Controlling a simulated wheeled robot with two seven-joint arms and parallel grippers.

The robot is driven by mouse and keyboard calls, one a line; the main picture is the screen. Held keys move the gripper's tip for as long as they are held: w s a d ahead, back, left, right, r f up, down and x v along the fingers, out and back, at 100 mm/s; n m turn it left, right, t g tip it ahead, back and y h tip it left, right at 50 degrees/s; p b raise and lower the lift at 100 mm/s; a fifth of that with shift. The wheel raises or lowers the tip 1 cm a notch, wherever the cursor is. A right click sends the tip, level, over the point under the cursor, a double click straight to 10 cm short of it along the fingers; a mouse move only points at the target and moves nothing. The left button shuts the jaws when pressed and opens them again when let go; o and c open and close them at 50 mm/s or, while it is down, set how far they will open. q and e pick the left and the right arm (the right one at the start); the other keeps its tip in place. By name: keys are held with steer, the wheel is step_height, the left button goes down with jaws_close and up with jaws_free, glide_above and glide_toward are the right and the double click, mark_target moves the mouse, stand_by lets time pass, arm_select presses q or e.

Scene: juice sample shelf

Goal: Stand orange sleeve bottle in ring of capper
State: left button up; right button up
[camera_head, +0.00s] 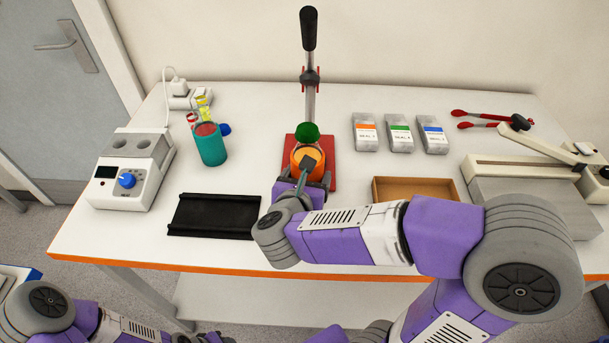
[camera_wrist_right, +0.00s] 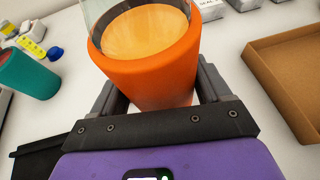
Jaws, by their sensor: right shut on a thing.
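My right gripper (camera_head: 308,172) is shut on the orange sleeve bottle (camera_head: 300,155), one finger on each side of the sleeve. In the right wrist view the bottle (camera_wrist_right: 150,60) has an orange sleeve, a clear rim and orange juice inside, with its mouth open. The capper (camera_head: 309,88) has a black handle, an upright post and a red base (camera_head: 330,176). The bottle is over or on this base, beneath a dark green part (camera_head: 307,133). The ring and the bottle's bottom are hidden, so I cannot tell whether it stands in the ring. My left gripper is out of view.
A teal sleeve bottle (camera_head: 210,146) stands left, near a white device (camera_head: 133,172) and a black tray (camera_head: 214,216). A cardboard tray (camera_head: 415,188) is right of the capper, with several labelled packs (camera_head: 399,133) behind it. Red-handled tongs (camera_head: 478,119) lie farther right.

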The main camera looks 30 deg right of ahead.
steer(key=shift+w+d+f, duration=0.15)
steer(key=shift+w+d, duration=0.25)
steer(key=shift+w, duration=0.3)
steer(key=shift+w+d+f, duration=0.15)
steer(key=shift+w+d, duration=0.2)
steer(key=shift+w, duration=0.3)
steer(key=shift+w+d+p, duration=0.4)
steer(key=shift+w+d, duration=0.4)
steer(key=shift+w, duration=0.5)
steer(key=shift+w+d+p, duration=0.35)
steer(key=shift+w+d, duration=0.45)
steer(key=shift+w, duration=0.45)
steer(key=shift+w+d+p, duration=0.4)
steer(key=shift+w+d, duration=0.4)
steer(key=shift+w, duration=0.5)
steer(key=shift+f+b, duration=0.7)
steer(key=shift+b, duration=0.3)
steer(key=shift+r, duration=0.1)
steer(key=shift+s+a+b, duration=0.1)
steer(key=shift+b, duration=0.4)
steer(key=shift+f+b, duration=0.85)
steer(key=shift+b, duration=0.2)
steer(key=shift+f, duration=0.2)
